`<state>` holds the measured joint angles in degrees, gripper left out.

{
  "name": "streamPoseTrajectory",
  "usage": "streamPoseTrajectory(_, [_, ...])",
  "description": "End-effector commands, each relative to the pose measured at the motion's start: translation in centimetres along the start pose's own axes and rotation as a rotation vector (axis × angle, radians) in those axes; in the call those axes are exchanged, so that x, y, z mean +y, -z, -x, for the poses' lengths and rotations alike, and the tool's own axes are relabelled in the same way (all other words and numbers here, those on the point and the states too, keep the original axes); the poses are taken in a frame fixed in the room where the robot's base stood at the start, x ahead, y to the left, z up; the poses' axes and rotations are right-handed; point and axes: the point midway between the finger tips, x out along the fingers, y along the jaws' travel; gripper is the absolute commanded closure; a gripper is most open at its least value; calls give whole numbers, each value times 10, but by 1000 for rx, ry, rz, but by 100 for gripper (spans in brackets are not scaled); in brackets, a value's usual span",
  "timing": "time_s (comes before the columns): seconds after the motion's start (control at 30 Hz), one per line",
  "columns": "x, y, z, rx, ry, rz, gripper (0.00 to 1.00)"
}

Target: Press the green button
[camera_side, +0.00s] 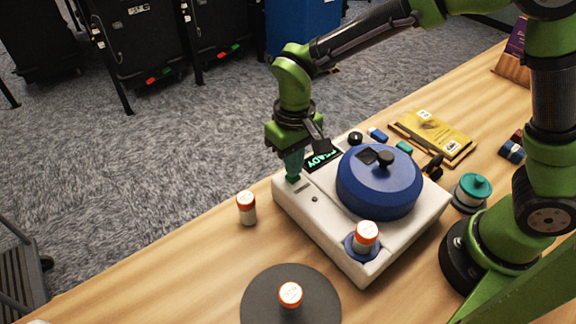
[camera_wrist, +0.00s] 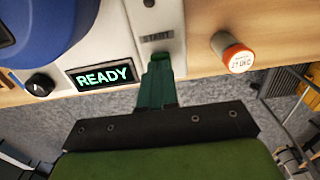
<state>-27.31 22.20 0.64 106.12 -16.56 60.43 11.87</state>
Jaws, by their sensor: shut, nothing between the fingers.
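The white roller sorter machine (camera_side: 325,228) stands on the wooden table, with a blue round lid on top. Its display (camera_side: 322,160) reads READY in green, and it also shows in the wrist view (camera_wrist: 104,76). My gripper (camera_side: 293,178) points down over the machine's far left corner, its teal fingers shut and empty. In the wrist view the fingertips (camera_wrist: 160,58) are right by a grey START label (camera_wrist: 157,38). I cannot make out the green button apart from the fingers; they seem to cover it. Whether they touch it I cannot tell.
An orange-capped vial (camera_side: 247,208) stands left of the machine. Another vial (camera_side: 365,236) sits in the machine's front blue holder, and a third (camera_side: 290,295) is on a dark round mat. A black knob (camera_wrist: 40,84) sits beside the display. A yellow packet (camera_side: 435,133) lies behind.

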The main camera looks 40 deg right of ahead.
Motion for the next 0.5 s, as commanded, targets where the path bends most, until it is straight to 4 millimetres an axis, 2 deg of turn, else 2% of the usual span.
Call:
streamPoseTrajectory(0.4, [0, 0, -4, -1, 0, 0, 100])
streamPoseTrajectory(0.5, [0, -1, -13, -4, -2, -1, 100])
